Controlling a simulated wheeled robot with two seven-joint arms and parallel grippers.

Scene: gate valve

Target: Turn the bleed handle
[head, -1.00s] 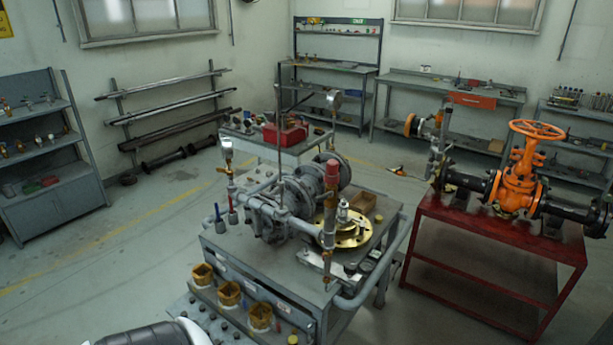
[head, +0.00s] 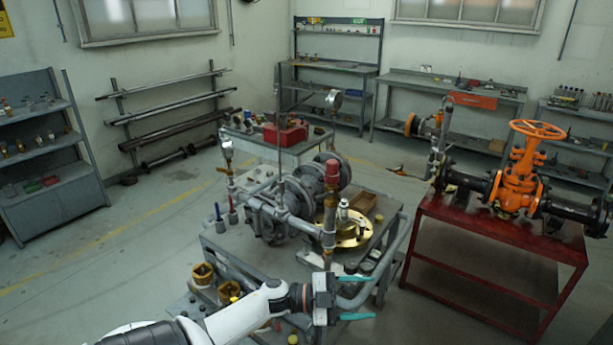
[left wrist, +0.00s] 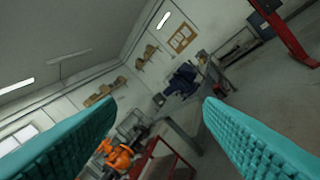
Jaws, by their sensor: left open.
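My left gripper (head: 357,299) is open and empty, with teal fingers pointing right, in front of the grey cart (head: 220,243). Its fingers also show in the left wrist view (left wrist: 160,110), with nothing between them. On the red stand (head: 490,240) at right is an orange gate valve (head: 517,180) with an orange handwheel (head: 537,130) and black flanged pipe ends. I cannot tell for sure whether this lever is the bleed handle. My right gripper is not in view.
The cart carries grey pipework (head: 265,220), a red-topped fitting (head: 332,175) and a brass flange (head: 350,235). A second cart with a red box (head: 285,134) stands behind. Workbenches line the back wall. Floor between cart and red stand is narrow; the left floor is clear.

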